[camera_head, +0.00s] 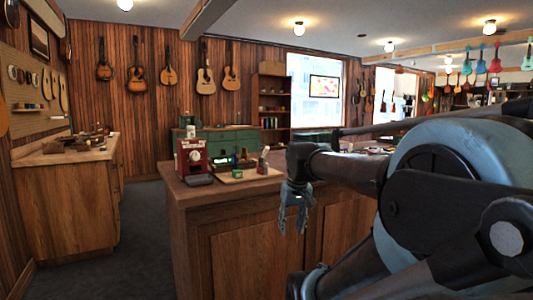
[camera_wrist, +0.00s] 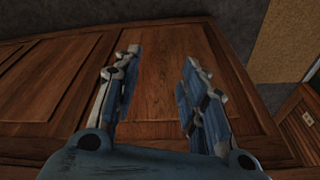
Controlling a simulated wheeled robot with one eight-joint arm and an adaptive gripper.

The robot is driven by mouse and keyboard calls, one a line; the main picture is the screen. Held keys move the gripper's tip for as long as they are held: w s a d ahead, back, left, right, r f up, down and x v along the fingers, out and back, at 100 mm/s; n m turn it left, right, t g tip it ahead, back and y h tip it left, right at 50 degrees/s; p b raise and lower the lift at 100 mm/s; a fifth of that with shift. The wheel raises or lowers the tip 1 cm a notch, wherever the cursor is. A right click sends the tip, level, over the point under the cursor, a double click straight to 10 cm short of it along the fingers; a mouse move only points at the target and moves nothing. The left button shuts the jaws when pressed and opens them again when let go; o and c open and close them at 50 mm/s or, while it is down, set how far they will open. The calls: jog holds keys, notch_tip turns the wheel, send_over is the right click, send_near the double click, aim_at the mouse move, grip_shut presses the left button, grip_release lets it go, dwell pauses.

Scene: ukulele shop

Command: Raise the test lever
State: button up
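A red machine (camera_head: 191,157) with a pale round face stands on the near left corner of the wooden counter (camera_head: 181,195). It is the likeliest place for the test lever, but the lever is too small to make out. My gripper (camera_head: 293,225) hangs fingers-down in front of the counter's side, right of the red machine and lower than it. In the wrist view my gripper (camera_wrist: 162,60) is open, its two blue fingers apart with nothing between them. The wooden counter panels (camera_wrist: 165,85) lie beyond them. The red machine is outside the wrist view.
A light board (camera_head: 246,176) with small items lies right of the machine. A green cabinet (camera_head: 222,139) stands behind. A workbench (camera_head: 75,200) with tools is at the left, with free dark floor (camera_head: 145,240) between it and the counter. Guitars hang along the back wall.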

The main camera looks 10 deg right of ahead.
jog(key=w+r+n+y, duration=0.1)
jog(key=w+r, duration=1.8)
jog(key=r, duration=0.1)
jog(key=n+t+y, duration=0.1)
send_near(267, 149)
jog(key=x, duration=0.5)
jog(key=w+x, duration=0.1)
jog(key=x, duration=0.5)
jog(key=shift+w+d+r, duration=0.1)
jog(key=shift+w+r, duration=0.1)
grip_shut()
